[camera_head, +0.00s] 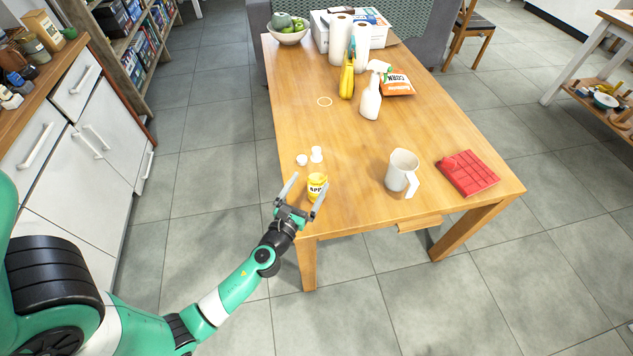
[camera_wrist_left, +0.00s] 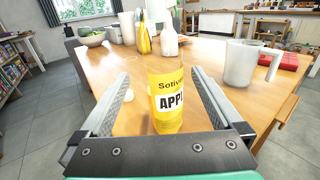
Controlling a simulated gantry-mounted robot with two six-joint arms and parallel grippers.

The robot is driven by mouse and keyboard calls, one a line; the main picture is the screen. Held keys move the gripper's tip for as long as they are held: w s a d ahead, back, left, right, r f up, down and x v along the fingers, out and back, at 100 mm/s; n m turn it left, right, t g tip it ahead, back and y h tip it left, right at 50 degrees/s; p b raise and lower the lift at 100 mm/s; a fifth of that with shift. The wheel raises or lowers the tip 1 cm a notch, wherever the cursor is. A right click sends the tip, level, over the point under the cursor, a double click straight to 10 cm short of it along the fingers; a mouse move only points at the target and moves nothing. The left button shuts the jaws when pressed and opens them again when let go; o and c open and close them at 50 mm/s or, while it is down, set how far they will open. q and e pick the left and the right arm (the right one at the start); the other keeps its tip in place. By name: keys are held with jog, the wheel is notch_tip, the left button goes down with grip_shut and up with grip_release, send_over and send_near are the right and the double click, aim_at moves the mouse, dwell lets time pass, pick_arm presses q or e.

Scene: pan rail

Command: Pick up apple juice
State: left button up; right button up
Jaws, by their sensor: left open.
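My right gripper is not in view.
Two small white cups (camera_head: 316,154) stand just behind the can. A white pitcher (camera_head: 402,172) and a red segmented tray (camera_head: 467,174) are to the right. The table's middle is mostly clear.

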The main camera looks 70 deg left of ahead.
aim_at(311, 180)
pick_arm(q)
jog(key=x, duration=0.3)
jog(key=shift+w, duration=0.1)
jog(key=shift+w+a+f+b, duration=0.15)
jog(key=shift+w+a+b, duration=0.15)
jog(key=x, duration=0.4)
jog(key=shift+w+a+f+b, duration=0.1)
jog(key=shift+w+b, duration=0.1)
jog(key=shift+b, duration=0.2)
grip_shut()
